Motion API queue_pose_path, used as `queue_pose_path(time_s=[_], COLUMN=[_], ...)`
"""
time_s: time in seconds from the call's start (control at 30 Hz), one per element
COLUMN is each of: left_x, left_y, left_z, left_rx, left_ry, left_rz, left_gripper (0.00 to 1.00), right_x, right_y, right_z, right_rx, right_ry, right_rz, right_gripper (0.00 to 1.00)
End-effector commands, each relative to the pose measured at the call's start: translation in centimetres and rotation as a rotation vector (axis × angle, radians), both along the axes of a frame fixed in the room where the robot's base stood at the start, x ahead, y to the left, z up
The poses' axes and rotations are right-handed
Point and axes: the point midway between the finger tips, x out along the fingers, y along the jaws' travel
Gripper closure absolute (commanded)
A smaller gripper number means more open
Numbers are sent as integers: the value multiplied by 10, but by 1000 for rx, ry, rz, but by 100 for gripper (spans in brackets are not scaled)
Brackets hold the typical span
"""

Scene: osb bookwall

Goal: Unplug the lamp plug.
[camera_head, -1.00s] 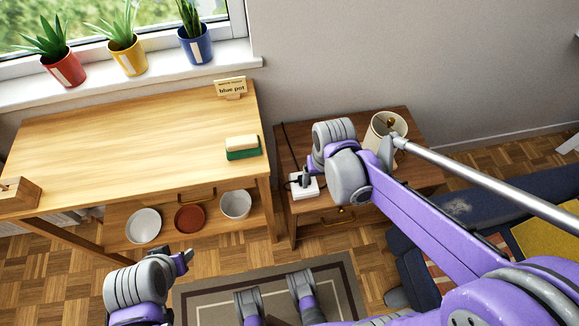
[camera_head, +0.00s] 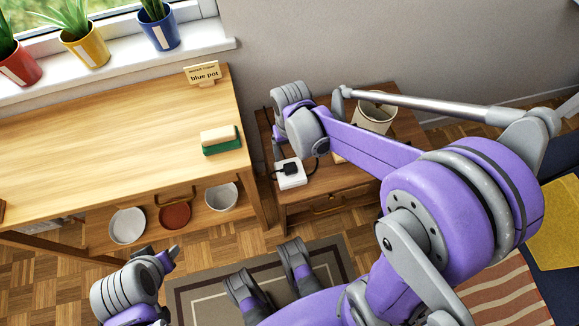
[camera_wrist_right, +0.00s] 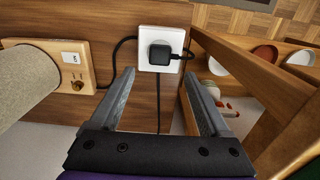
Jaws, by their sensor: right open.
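The black lamp plug (camera_head: 289,169) sits in a white socket box (camera_head: 291,181) on the small brown side table. In the right wrist view the plug (camera_wrist_right: 160,53) is seated in the white socket's face (camera_wrist_right: 153,66), with a black cord running off it. My right gripper (camera_wrist_right: 158,76) is open and empty; the plug shows just beyond and between its fingertips, apart from them. In the head view the right gripper (camera_head: 277,151) hangs just behind and left of the socket. My left gripper (camera_head: 171,255) is low at the left, away from the plug; its jaw opening is unclear.
The cream lampshade (camera_head: 375,113) stands on the side table (camera_head: 400,128), partly behind my right arm. The wooden desk (camera_head: 110,125) on the left holds a green-and-cream sponge (camera_head: 221,140); its leg is close to the socket. Bowls (camera_head: 221,197) stand on its lower shelf.

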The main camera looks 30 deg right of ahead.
Motion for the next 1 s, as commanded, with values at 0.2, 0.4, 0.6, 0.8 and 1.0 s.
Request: queue_pose_path(time_s=[0.2, 0.4, 0.6, 0.8, 1.0], left_x=[0, 2, 4, 5, 5], left_y=[0, 0, 0, 0, 0], left_z=[-16, -40, -63, -73, -73], left_rx=[0, 0, 0, 0, 0], left_ry=[5, 14, 22, 25, 25], left_rz=[0, 0, 0, 0, 0], left_gripper=[50, 50, 50, 50, 50], right_x=[0, 0, 0, 0, 0], right_y=[0, 0, 0, 0, 0], right_z=[-18, -46, -75, -89, -89], right_rx=[0, 0, 0, 0, -1], right_ry=[1, 1, 1, 0, 0], right_rz=[0, 0, 0, 0, 0], right_gripper=[20, 20, 20, 20, 20])
